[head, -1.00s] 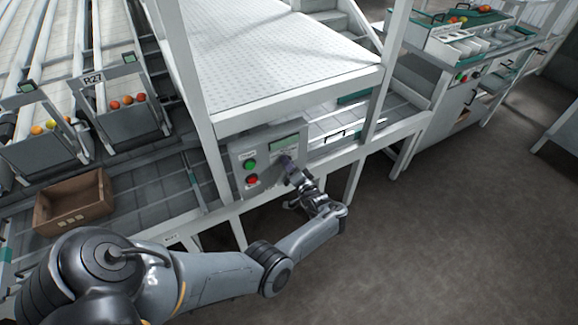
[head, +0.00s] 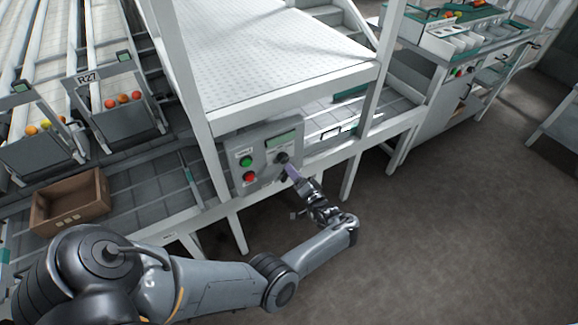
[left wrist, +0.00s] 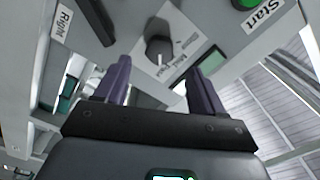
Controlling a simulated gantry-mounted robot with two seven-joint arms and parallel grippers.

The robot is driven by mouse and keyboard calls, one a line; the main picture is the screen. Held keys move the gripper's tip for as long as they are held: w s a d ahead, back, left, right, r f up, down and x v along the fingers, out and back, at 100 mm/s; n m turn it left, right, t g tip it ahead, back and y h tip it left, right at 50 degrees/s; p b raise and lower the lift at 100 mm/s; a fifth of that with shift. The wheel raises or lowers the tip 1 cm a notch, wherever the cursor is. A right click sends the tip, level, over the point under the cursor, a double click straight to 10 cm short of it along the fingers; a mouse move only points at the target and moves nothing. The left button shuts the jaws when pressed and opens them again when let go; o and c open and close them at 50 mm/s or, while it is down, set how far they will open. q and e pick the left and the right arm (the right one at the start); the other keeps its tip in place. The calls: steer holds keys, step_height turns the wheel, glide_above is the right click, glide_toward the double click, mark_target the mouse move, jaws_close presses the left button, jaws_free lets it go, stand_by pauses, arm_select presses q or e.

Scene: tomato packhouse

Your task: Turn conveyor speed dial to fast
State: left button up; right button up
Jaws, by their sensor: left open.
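The speed dial (head: 283,157) is a dark round knob on the grey control panel (head: 262,178), below a small green display. In the left wrist view the dial (left wrist: 159,47) shows beyond and between my fingertips, with a pale mark on its lower side. A white label with Slow, Med and what looks like Fast sits beside it; which word the mark points at, I cannot tell. My left gripper (head: 290,171) is open and empty, its purple fingers apart and short of the knob. It also shows in the left wrist view (left wrist: 160,75). My right gripper is not in view.
A green Start button (head: 246,161) and a red button (head: 250,176) sit on the panel left of the dial. A white platform (head: 270,60) and its posts stand above. A brown crate (head: 70,222) rests on the conveyor at left.

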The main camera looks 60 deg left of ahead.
arm_select(q)
steer(key=shift+s+d, duration=0.1)
steer(key=shift+d, duration=1.9)
